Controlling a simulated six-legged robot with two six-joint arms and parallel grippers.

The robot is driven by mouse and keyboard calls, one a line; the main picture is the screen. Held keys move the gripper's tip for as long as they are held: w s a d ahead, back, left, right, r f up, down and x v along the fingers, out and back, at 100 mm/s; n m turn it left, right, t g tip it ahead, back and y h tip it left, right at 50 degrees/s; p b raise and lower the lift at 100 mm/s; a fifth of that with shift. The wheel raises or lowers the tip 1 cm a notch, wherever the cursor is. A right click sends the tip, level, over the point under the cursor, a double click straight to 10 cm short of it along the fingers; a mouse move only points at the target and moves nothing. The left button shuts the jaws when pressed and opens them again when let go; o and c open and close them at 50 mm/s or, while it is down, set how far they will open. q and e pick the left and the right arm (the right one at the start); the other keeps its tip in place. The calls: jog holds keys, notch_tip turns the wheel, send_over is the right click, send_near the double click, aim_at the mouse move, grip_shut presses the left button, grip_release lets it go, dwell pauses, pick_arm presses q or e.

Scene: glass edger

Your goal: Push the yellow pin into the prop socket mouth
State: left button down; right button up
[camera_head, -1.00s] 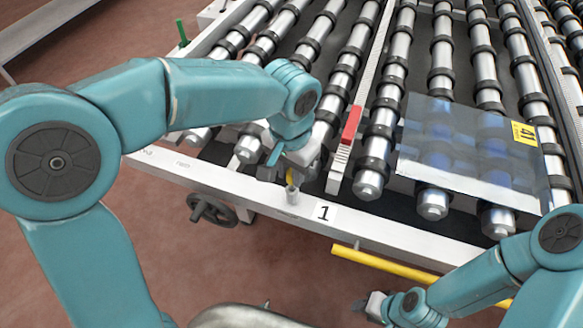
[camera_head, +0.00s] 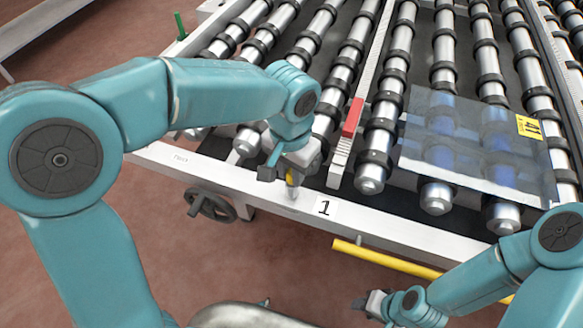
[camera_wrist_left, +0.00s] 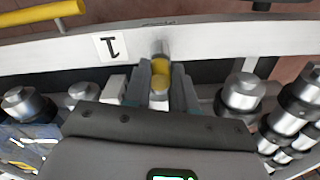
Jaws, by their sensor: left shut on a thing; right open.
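The yellow pin (camera_head: 292,178) is held between the fingers of my left gripper (camera_head: 280,175), at the white front rail beside the "1" label. In the left wrist view the pin (camera_wrist_left: 160,70) shows yellow between the two shut fingers (camera_wrist_left: 160,88). The grey prop socket (camera_head: 293,193) stands on the rail directly below the pin, and in the wrist view the socket (camera_wrist_left: 159,47) lies right at the pin's far end. I cannot tell how deep the pin sits in the mouth. My right gripper (camera_head: 372,304) is open and empty at the lower middle right.
The roller conveyor (camera_head: 345,95) fills the back, with a glass sheet (camera_head: 465,150) tagged 41 lying on it at right. A red block (camera_head: 353,117) sits on a rail. A yellow bar (camera_head: 385,258) runs below the front rail (camera_head: 240,185), and a handwheel (camera_head: 212,204) hangs at left.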

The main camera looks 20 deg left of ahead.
pick_arm(q)
jog(key=shift+f+b, duration=0.35)
jog(key=shift+f, duration=0.15)
jog(key=c, duration=0.8)
grip_release()
jog(key=shift+c, duration=0.2)
notch_tip(320, 180, up, 16)
jog(key=p, duration=0.1)
jog(key=shift+s+r+p, duration=0.2)
jog(key=shift+s+p, duration=0.05)
jog(key=shift+p, duration=0.15)
jog(key=shift+a, duration=0.1)
